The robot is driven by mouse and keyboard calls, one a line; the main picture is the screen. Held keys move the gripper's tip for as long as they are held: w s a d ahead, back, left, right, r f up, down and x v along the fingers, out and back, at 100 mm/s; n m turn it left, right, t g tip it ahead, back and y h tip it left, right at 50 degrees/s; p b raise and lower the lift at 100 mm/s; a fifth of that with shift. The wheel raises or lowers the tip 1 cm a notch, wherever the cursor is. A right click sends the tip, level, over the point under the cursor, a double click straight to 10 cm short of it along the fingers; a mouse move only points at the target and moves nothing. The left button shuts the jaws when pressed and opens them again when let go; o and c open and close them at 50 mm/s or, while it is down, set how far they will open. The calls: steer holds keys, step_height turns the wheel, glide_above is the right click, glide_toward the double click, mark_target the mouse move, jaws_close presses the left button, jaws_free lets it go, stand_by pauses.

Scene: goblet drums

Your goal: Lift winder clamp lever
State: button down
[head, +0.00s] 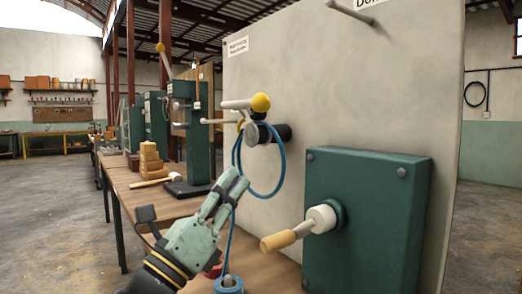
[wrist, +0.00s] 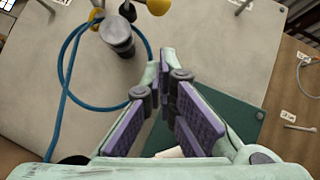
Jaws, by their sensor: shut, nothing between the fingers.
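A lever with a yellow ball end (head: 260,102) and a pale bar sticks out of the grey upright panel, above a dark cylinder (head: 275,133); I take it for the clamp lever. In the wrist view the yellow ball (wrist: 158,6) is at the top edge, partly cut off, with the dark cylinder (wrist: 117,37) below it. A blue cord (head: 280,175) loops around the cylinder and hangs down. My gripper (head: 241,178) is shut and empty, below the lever and apart from it. Its fingers (wrist: 168,65) meet in the wrist view.
A green box (head: 385,225) with a wooden-handled crank (head: 290,235) is mounted at the right. A blue spool (head: 228,286) sits on the bench below my gripper. A green stand (head: 195,140), stacked wooden blocks (head: 150,160) and a mallet (head: 160,179) are farther back.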

steer(key=shift+w+f, duration=0.25)
steer(key=shift+f, duration=0.2)
steer(key=a+r+p+x, duration=0.2)
steer(key=p+x, duration=0.3)
steer(key=x, duration=0.8)
steer(key=shift+s, duration=0.15)
steer(key=shift+d+y, duration=0.1)
steer(key=shift+y, duration=0.2)
